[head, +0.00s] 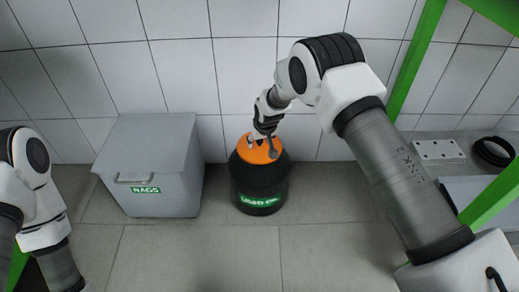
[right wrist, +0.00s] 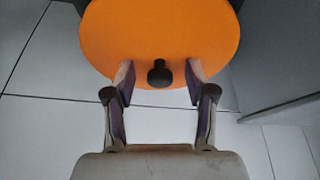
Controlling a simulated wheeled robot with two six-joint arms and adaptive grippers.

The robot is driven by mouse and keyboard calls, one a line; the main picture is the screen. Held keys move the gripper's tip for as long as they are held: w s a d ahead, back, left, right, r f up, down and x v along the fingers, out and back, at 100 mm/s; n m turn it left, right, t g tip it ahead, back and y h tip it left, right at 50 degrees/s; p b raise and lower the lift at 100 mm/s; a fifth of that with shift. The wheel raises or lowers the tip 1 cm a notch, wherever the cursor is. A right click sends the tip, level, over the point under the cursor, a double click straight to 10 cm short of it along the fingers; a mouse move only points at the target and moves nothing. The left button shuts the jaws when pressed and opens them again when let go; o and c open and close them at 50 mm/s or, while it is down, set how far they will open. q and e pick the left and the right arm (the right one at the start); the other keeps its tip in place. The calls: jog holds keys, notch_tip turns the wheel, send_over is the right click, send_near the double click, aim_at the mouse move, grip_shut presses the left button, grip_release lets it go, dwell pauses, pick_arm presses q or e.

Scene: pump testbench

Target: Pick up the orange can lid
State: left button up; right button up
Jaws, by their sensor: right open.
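The orange can lid (head: 258,149) sits on top of a black can (head: 260,185) with a green label, on the floor by the wall. In the right wrist view the lid (right wrist: 160,35) is a large orange disc with a small dark knob (right wrist: 160,73) near its lower edge in the picture. My right gripper (head: 263,146) is over the lid, partly hiding it. In the right wrist view its open fingers (right wrist: 159,78) are on either side of the knob, with gaps on both sides. Left arm parts show at the left edge; its gripper is out of view.
A grey rags bin (head: 150,165) with a closed lid stands left of the can. A bench with a metal plate (head: 438,150) and a black ring (head: 493,151) is at the right, beside green frame posts (head: 415,60). The tiled floor in front is clear.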

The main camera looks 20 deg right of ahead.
grip_shut()
jog(key=shift+r, duration=0.2)
